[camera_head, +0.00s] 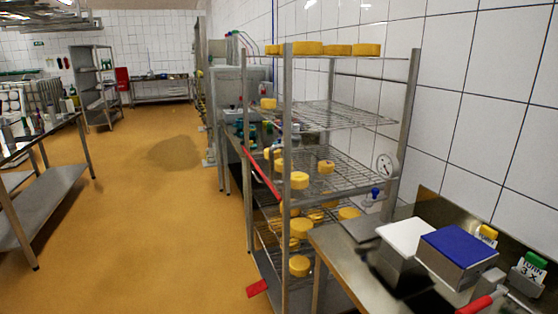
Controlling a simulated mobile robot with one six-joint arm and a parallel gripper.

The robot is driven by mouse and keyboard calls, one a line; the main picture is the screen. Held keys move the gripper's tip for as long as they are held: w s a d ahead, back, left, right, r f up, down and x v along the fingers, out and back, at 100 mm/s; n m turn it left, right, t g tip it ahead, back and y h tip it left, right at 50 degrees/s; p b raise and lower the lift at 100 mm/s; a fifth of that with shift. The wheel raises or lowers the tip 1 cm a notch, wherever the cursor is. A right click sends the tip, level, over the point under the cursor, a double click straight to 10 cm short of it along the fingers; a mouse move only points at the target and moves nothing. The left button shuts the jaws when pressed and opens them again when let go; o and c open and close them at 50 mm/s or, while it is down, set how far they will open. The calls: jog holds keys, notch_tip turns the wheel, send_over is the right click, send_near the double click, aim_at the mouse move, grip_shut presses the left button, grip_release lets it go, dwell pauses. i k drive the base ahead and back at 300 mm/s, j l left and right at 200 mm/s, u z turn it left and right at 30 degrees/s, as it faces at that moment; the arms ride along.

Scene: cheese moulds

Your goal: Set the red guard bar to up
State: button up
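The red guard bar (262,173) is a thin red bar at the left side of the wire rack (287,120). It runs from the rack's far left post to the near post, sloping down to the right in the picture, at about the height of the middle shelves. I cannot tell from this view whether its slant is a tilt or only perspective. Yellow cheese rounds (299,180) sit on the shelves behind and beside it. My gripper is not in view.
A steel bench at the lower right holds a white-topped block (405,236), a blue-topped block (457,247) and a red handle (475,306). A red piece (257,288) shows low by the rack. The orange floor (165,230) left of the rack is clear; a steel table (50,195) stands farther left.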

aim_at(277, 196)
jog(key=i+j, duration=0.2)
jog(key=i, duration=0.35)
jog(key=i+j, duration=0.15)
jog(key=i, duration=0.4)
jog(key=i+j, duration=0.2)
jog(key=i, duration=0.35)
jog(key=i+j, duration=0.2)
jog(key=i, duration=0.35)
